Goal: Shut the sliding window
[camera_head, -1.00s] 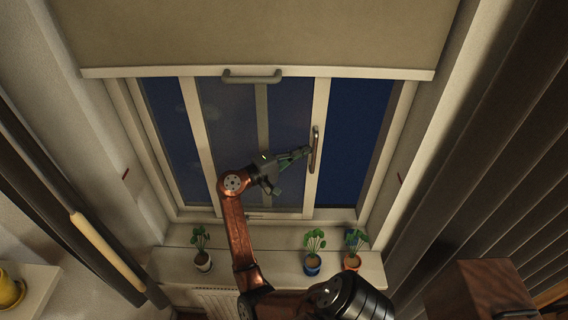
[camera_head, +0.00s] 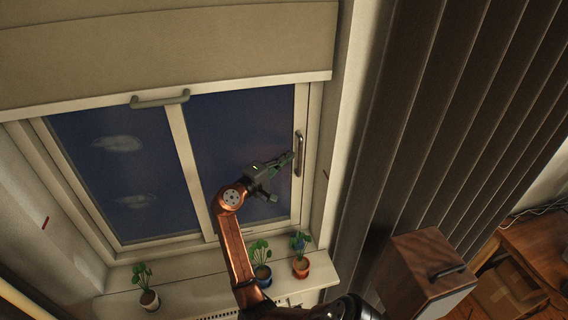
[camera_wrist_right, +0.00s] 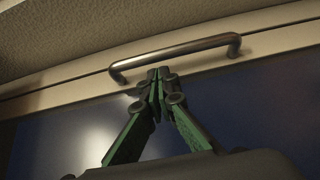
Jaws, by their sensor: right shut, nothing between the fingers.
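The sliding window's movable sash (camera_head: 242,142) fills the right half of the frame (camera_head: 314,120). No dark gap shows between its right edge and the frame. Its metal bar handle (camera_head: 298,155) stands on the right edge and also shows in the right wrist view (camera_wrist_right: 175,53). My right gripper (camera_head: 288,159) is shut and empty, with its fingertips at the left side of the handle. In the right wrist view the closed fingertips (camera_wrist_right: 158,76) are close to the bar, and I cannot tell if they touch it. My left gripper is not in view.
A blind (camera_head: 160,50) with a bar handle hangs above. Dark slats (camera_head: 440,120) and a wooden cabinet (camera_head: 424,270) are at the right.

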